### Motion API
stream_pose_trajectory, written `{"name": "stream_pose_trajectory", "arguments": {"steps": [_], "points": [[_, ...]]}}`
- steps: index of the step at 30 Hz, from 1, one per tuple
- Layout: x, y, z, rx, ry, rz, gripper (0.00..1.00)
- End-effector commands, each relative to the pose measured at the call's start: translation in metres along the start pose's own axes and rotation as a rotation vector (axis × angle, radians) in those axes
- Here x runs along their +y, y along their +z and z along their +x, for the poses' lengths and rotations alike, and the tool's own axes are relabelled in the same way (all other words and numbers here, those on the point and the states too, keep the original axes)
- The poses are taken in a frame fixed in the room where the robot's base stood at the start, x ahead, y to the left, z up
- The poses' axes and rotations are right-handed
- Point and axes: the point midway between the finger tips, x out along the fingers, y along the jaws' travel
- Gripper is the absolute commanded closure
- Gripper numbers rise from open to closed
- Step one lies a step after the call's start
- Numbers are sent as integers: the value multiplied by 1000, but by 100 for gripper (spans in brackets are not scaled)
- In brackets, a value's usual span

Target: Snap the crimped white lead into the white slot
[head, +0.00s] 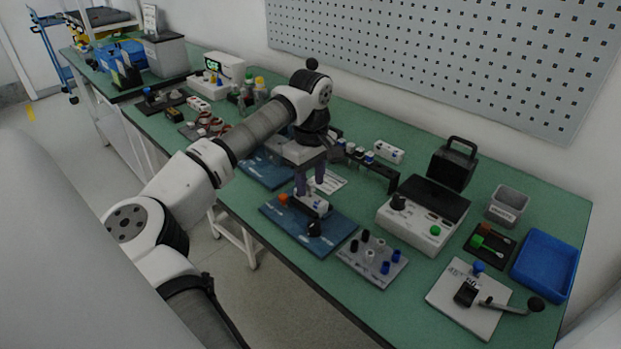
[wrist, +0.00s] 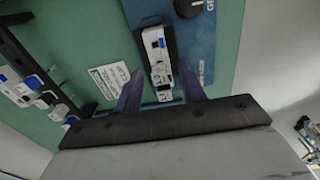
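My gripper (head: 311,180) is over the blue mat (head: 288,226), pointing down. In the wrist view its two purple fingers (wrist: 158,78) stand apart, with a white connector block (wrist: 157,52) visible between and beyond them. The block has small blue and dark parts and sits in a black holder on the mat; it also shows in the head view (head: 313,204). I see nothing clearly gripped, and cannot tell whether the fingers touch the block. I cannot single out the crimped white lead or the white slot at this size.
A grey plate with black, white and blue pegs (head: 374,275) lies right of the mat. A black rack (head: 375,172) with white-and-blue connectors stands behind. A white tester box (head: 420,220), a lever press plate (head: 467,300) and a blue bin (head: 545,264) are farther right.

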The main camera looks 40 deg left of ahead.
Motion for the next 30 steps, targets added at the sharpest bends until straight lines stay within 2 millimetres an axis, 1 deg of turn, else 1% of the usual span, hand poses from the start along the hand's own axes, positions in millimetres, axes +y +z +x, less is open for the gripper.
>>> {"name": "stream_pose_trajectory", "arguments": {"steps": [7, 11, 14, 21, 24, 27, 30], "points": [[0, 0, -2, 0, 0, 0, 59], [0, 0, -15, 3, 0, -1, 59], [1, 0, -34, 3, 2, -1, 59], [0, 0, -91, 3, 1, -1, 59], [1, 0, -110, 2, 1, -1, 59], [0, 0, -125, 2, 1, -1, 59], [0, 0, -133, 1, 0, 0, 59]]}}
